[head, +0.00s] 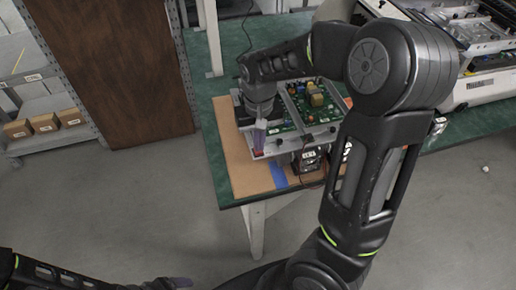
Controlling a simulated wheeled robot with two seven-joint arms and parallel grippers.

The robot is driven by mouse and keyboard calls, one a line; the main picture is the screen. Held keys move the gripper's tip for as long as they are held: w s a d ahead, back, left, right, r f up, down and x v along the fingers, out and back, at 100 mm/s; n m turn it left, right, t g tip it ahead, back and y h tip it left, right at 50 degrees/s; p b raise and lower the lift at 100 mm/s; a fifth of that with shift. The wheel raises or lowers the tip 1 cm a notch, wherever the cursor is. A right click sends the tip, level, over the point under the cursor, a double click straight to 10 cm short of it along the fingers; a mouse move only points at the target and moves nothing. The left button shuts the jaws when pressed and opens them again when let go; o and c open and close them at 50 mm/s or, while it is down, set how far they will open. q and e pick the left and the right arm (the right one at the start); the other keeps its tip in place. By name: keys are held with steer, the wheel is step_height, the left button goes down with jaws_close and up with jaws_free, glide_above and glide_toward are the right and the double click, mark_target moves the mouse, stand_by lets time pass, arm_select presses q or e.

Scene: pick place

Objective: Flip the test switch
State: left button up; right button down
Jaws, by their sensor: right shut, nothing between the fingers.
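My right arm reaches over the workbench and bends back to the left. My right gripper (259,146) points down at the left front corner of a test fixture (290,141) and is shut and empty. Its fingertips overlap the fixture's front edge; I cannot tell whether they touch it. The fixture holds a green circuit board (320,112) with coloured parts. I cannot make out the test switch; it is too small or hidden by the gripper. My left arm lies low at the bottom left, and its gripper cannot be made out clearly.
The fixture stands on a brown mat (245,176) with blue tape (278,176) on the green bench (215,84). A small dark device (307,163) sits at its front. White equipment (480,88) is at right. A shelf with boxes (45,123) stands left.

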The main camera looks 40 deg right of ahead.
steer(key=shift+f+b, duration=0.7)
steer(key=shift+f, duration=0.25)
stand_by(0.7)
steer(key=shift+r, duration=0.1)
step_height(320, 180, up, 7)
steer(key=p, duration=0.6)
stand_by(0.6)
